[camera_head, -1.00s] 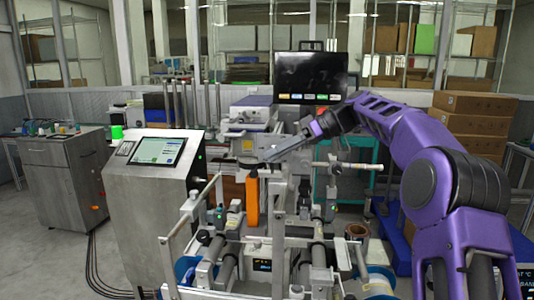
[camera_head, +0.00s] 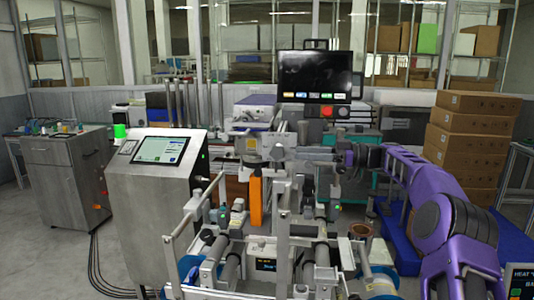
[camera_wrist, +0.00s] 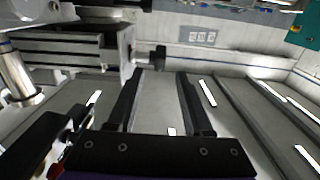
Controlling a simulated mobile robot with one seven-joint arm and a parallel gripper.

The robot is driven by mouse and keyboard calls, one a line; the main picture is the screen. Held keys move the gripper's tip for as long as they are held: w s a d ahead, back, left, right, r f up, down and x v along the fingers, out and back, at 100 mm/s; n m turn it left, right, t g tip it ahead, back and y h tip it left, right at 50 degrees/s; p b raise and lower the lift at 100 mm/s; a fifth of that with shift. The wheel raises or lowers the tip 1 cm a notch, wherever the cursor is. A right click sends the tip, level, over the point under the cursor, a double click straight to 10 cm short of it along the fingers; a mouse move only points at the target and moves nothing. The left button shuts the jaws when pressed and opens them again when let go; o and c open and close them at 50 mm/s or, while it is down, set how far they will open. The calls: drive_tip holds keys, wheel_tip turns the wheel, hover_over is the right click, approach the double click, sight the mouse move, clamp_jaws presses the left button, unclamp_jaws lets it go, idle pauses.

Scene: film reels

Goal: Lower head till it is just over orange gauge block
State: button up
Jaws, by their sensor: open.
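The orange gauge block (camera_head: 256,203) stands upright in the middle of the machine in the head view. The grey head (camera_head: 251,146) is above it, with a dark round part at its lower end close to the block's top. I cannot tell the gap between them. My gripper (camera_head: 296,155) is level, to the right of the head, and partly lost among machine parts. In the wrist view its two black fingers (camera_wrist: 160,82) are apart with nothing between them. A black knob (camera_wrist: 154,56) on a grey slide body (camera_wrist: 85,48) lies just beyond the fingertips, slightly left of the middle.
A steel console with a screen (camera_head: 159,149) stands to the left. A black monitor (camera_head: 318,76) is behind the machine. Rollers and upright rails (camera_head: 281,225) fill the space below my gripper. Stacked cardboard boxes (camera_head: 468,137) stand at the right.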

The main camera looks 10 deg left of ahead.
sight(277, 152)
drive_tip(key=a, duration=1)
drive_tip(key=shift+w+a, duration=0.2)
drive_tip(key=shift+a, duration=0.2)
drive_tip(key=shift+w+f, duration=0.1)
drive_tip(key=shift+f, duration=0.1)
clamp_jaws()
